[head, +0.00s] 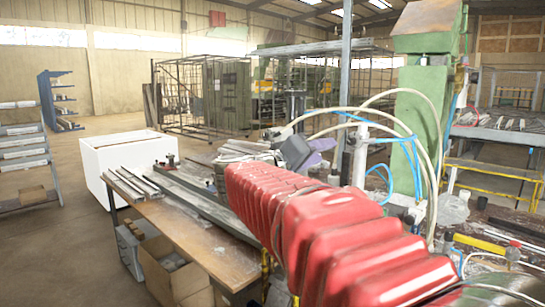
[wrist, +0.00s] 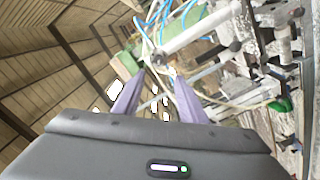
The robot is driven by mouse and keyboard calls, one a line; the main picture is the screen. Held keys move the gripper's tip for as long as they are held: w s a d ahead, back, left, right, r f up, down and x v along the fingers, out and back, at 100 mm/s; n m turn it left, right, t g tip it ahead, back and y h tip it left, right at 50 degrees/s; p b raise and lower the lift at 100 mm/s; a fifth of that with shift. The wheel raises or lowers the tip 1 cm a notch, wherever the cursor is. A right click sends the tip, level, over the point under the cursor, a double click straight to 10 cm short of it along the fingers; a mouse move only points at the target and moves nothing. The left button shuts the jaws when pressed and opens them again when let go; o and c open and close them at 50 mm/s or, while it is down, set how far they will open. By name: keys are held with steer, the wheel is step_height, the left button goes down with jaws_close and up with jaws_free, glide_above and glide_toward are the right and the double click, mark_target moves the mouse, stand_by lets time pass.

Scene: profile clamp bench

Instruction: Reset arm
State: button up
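My arm, in a red ribbed cover, reaches forward over the workbench (head: 215,245) in the head view. My gripper (head: 322,147) is at its far end, partly hidden behind the dark wrist housing. In the wrist view my gripper (wrist: 159,76) shows two purple fingers standing apart with nothing held between them. The wrist view is strongly tilted, with the roof at left and the clamp machinery (wrist: 275,60) at right. I cannot tell whether the fingers touch anything behind them.
Metal profiles (head: 205,200) lie along the workbench. A green machine column (head: 418,125) with pale hoses and blue tubes (head: 385,180) stands close right of my gripper. A white box (head: 125,155) stands behind the bench. A cardboard box (head: 170,270) is below it.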

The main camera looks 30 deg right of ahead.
stand_by(0.3)
steer(key=s+a+f+n+g+y, duration=0.1)
steer(key=s+a+f+n+y, duration=0.25)
steer(key=f, duration=0.75)
steer(key=s+a+f+n+y, duration=0.1)
steer(key=s+a+f+y, duration=0.35)
steer(key=f, duration=0.65)
steer(key=s+a+f+y, duration=0.3)
steer(key=s+a, duration=0.1)
steer(key=a, duration=0.3)
steer(key=s+a+f+t+y, duration=0.1)
steer(key=s+a+f+y, duration=0.2)
steer(key=a, duration=0.4)
steer(key=s+a+f+y, duration=0.3)
steer(key=s+a, duration=0.2)
steer(key=a, duration=0.3)
steer(key=shift+f+t, duration=0.3)
